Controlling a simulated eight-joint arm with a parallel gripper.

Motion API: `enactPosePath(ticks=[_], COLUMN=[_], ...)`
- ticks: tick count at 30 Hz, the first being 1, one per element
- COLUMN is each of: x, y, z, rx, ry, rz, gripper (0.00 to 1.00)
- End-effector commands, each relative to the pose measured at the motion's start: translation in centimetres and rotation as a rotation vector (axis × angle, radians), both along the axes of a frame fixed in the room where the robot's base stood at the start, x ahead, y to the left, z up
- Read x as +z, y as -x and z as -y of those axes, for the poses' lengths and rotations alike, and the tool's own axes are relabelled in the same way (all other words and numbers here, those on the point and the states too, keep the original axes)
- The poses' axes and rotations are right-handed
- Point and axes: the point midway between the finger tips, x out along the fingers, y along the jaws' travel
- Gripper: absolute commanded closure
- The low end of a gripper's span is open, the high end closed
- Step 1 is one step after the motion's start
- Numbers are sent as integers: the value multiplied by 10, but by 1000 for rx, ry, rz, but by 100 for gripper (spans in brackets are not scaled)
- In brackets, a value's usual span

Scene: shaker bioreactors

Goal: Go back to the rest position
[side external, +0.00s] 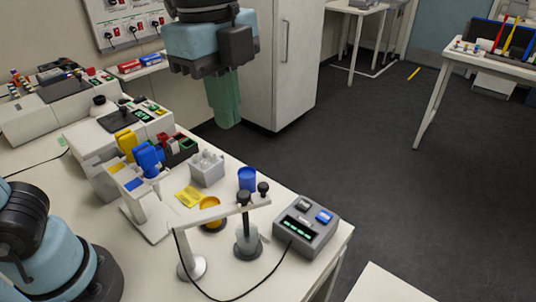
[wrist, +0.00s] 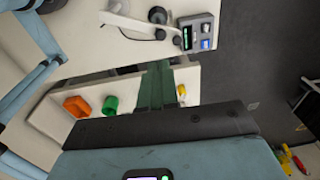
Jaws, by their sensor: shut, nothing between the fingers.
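My gripper (side external: 223,112) hangs in the air in the side external view, above and behind the right part of the bench, with its green fingers pointing down. The fingers are together with nothing between them. In the wrist view my gripper (wrist: 158,72) shows its green fingers in the middle, over a white surface. No held object shows in either view.
The white bench (side external: 112,258) holds a grey control box (side external: 306,226), a blue cup (side external: 247,179), a grey block (side external: 206,168) and blue and yellow pieces. A tall white cabinet (side external: 290,60) stands behind my gripper. Open dark floor (side external: 400,170) lies to the right.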

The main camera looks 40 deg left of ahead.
Motion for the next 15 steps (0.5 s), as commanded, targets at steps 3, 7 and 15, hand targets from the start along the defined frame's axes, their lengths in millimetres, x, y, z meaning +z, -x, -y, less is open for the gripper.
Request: enactPosePath(ticks=[3,7,15], x=[14,-3,-38], y=[1,0,-2], z=[-1,0,2], rx=[0,0,-1], ry=[0,0,0], rz=[0,0,0], gripper=[100,100,100])
